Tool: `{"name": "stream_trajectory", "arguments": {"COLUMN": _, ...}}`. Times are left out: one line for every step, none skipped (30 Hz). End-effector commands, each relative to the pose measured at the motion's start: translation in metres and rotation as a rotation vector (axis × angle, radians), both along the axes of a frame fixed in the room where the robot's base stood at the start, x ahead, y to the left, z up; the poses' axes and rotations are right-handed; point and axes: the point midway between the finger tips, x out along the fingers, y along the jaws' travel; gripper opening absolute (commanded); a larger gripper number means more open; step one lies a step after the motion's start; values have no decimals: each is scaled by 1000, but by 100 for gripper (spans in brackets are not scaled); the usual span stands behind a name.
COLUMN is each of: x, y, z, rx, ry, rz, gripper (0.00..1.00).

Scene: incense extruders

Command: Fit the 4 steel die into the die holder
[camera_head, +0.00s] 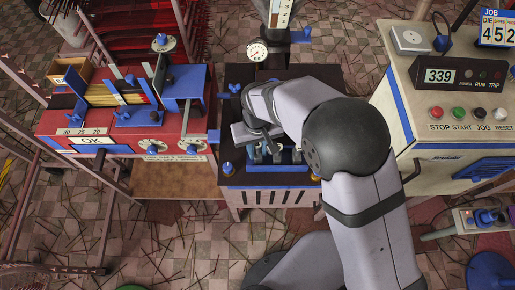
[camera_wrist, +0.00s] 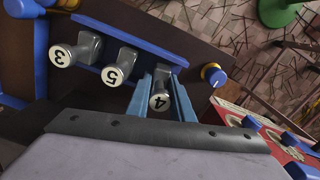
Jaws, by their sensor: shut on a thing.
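The steel die marked 4 (camera_wrist: 159,102) is between the two blue fingers of my gripper (camera_wrist: 162,92) in the wrist view, with its number face toward the camera. My gripper is shut on it. The die is at the end of the row in a blue rack (camera_wrist: 130,37), beside the dies marked 5 (camera_wrist: 112,76) and 3 (camera_wrist: 61,55). Whether the 4 die is lifted clear of the rack I cannot tell. In the head view my gripper (camera_head: 262,150) is over the dark machine top, and my arm hides much of it. I cannot make out the die holder.
A blue knob (camera_wrist: 213,74) stands close to the rack's end. A red machine (camera_head: 185,120) with blue levers is at the left. A pale control cabinet (camera_head: 450,110) with buttons and a 339 display is at the right. A pressure gauge (camera_head: 257,53) stands behind.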

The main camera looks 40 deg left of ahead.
Motion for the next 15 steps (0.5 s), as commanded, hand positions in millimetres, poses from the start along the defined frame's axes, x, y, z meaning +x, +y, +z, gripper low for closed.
{"name": "stream_trajectory", "arguments": {"x": 0, "y": 1, "z": -1, "rx": 2, "ry": -1, "rz": 0, "gripper": 0}}
{"name": "stream_trajectory", "arguments": {"x": 0, "y": 1, "z": -3, "rx": 2, "ry": -1, "rz": 0, "gripper": 0}}
{"name": "stream_trajectory", "arguments": {"x": 0, "y": 1, "z": -5, "rx": 3, "ry": -1, "rz": 0, "gripper": 0}}
{"name": "stream_trajectory", "arguments": {"x": 0, "y": 1, "z": -6, "rx": 3, "ry": -1, "rz": 0, "gripper": 0}}
{"name": "stream_trajectory", "arguments": {"x": 0, "y": 1, "z": -7, "rx": 4, "ry": -1, "rz": 0, "gripper": 0}}
{"name": "stream_trajectory", "arguments": {"x": 0, "y": 1, "z": -7, "rx": 4, "ry": -1, "rz": 0, "gripper": 0}}
{"name": "stream_trajectory", "arguments": {"x": 1, "y": 1, "z": -7, "rx": 5, "ry": -2, "rz": 0, "gripper": 0}}
{"name": "stream_trajectory", "arguments": {"x": 1, "y": 1, "z": -7, "rx": 5, "ry": -2, "rz": 0, "gripper": 0}}
{"name": "stream_trajectory", "arguments": {"x": 1, "y": 1, "z": -7, "rx": 5, "ry": -2, "rz": 0, "gripper": 0}}
{"name": "stream_trajectory", "arguments": {"x": 1, "y": 1, "z": -7, "rx": 5, "ry": -2, "rz": 0, "gripper": 0}}
{"name": "stream_trajectory", "arguments": {"x": 1, "y": 1, "z": -7, "rx": 5, "ry": -2, "rz": 0, "gripper": 0}}
{"name": "stream_trajectory", "arguments": {"x": 0, "y": 1, "z": -7, "rx": 4, "ry": -1, "rz": 0, "gripper": 0}}
{"name": "stream_trajectory", "arguments": {"x": 0, "y": 1, "z": -8, "rx": 4, "ry": -1, "rz": 0, "gripper": 0}}
{"name": "stream_trajectory", "arguments": {"x": 0, "y": 1, "z": -9, "rx": 4, "ry": -1, "rz": 0, "gripper": 0}}
{"name": "stream_trajectory", "arguments": {"x": 0, "y": 1, "z": -10, "rx": 4, "ry": -1, "rz": 0, "gripper": 0}}
